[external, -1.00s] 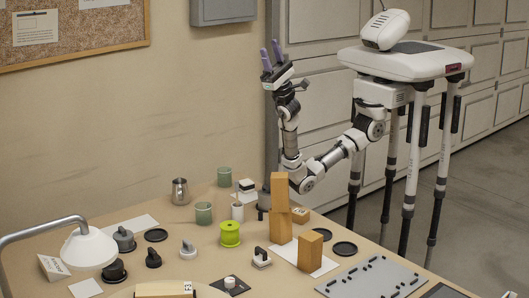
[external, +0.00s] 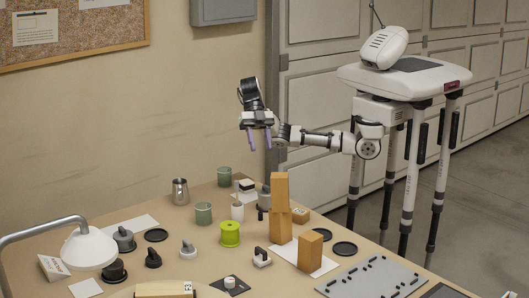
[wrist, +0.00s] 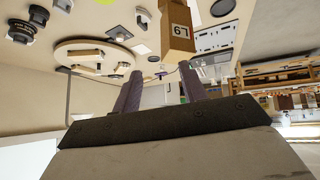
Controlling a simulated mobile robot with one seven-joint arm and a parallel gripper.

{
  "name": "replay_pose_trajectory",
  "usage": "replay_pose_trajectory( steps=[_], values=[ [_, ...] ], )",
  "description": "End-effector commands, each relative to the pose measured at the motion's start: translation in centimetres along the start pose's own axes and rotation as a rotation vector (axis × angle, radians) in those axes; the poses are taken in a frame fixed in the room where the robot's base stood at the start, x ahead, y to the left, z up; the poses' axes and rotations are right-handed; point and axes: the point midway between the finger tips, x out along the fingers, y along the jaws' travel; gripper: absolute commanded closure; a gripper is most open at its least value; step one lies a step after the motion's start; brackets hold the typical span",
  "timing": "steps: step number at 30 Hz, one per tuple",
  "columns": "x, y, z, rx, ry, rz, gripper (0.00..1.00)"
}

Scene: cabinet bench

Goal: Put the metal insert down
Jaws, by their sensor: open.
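My gripper (external: 259,142) hangs fingers-down above the back of the bench, well clear of everything on it. Its two purple fingers are apart in the wrist view (wrist: 160,88), with nothing held between them. I cannot tell which piece is the metal insert. Small grey and black knobbed pieces stand on the bench: a grey one (external: 188,250), a dark one (external: 153,259) and one on a white base (external: 262,257). A grey piece (external: 264,199) beside the wooden blocks is partly hidden.
Stacked wooden blocks (external: 280,190) rise below and right of my gripper; another block (external: 311,250) stands nearby. A green spool (external: 230,234), cups (external: 203,213), a metal pitcher (external: 180,191), a lamp (external: 88,247) and a slotted grey plate (external: 372,278) crowd the bench.

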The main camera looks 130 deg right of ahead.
Motion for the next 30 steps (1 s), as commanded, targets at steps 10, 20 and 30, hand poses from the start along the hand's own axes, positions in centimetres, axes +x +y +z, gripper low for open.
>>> replay_pose_trajectory(
  steps=[10,20,30],
  values=[
    [-2.4,-1.7,10.4,0.038,-0.334,-0.096,0.58],
    [2.6,-2.3,14.7,0.038,-0.327,-0.092,0.58],
    [7.5,-2.9,17.5,0.037,-0.330,-0.090,0.58]
  ],
)
